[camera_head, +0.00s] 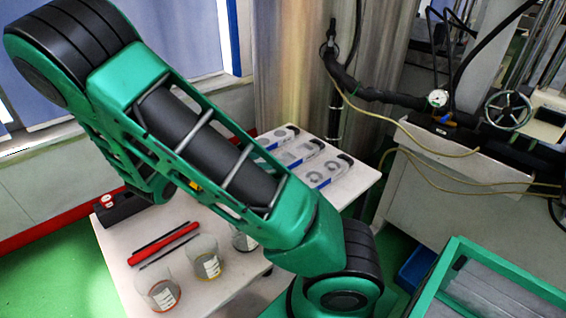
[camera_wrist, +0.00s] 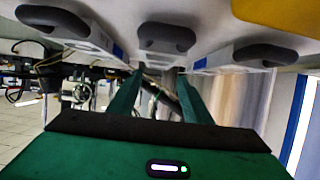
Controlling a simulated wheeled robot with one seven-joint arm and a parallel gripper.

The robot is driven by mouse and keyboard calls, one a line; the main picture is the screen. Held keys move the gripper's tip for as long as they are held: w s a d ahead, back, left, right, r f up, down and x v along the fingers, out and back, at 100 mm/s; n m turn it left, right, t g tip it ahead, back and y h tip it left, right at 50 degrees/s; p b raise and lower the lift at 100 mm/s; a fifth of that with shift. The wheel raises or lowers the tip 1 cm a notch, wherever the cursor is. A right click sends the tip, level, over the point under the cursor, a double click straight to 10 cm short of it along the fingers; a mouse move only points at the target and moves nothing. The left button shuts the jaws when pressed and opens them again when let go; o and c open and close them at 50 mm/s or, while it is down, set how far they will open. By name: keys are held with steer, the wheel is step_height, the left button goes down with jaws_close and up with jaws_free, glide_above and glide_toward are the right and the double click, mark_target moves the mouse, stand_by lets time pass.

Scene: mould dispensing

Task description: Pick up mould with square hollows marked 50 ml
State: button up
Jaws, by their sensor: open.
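Three pale moulds with dark handles lie in a row at the back of the white table. The middle mould (camera_head: 300,152) appears to have square hollows; its 50 ml mark is not legible. The near-right mould (camera_head: 326,171) has round hollows. In the wrist view, which shows the table at the top, the middle mould (camera_wrist: 165,40) is in line with my gripper (camera_wrist: 160,72). My green fingers are apart with nothing held between them. In the head view my gripper is hidden by my arm.
The other two moulds flank the middle one closely in the wrist view (camera_wrist: 65,22). Beakers (camera_head: 160,289), a red rod (camera_head: 165,244) and a dark box (camera_head: 119,207) are on the table's near-left part. A green-rimmed crate (camera_head: 440,268) is at lower right.

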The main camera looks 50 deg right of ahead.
steer(key=o, duration=0.5)
steer(key=shift+o, duration=1)
steer(key=shift+d+f, duration=0.1)
steer(key=shift+d, duration=0.15)
glide_toward(292, 157)
steer(key=shift+x, duration=2.75)
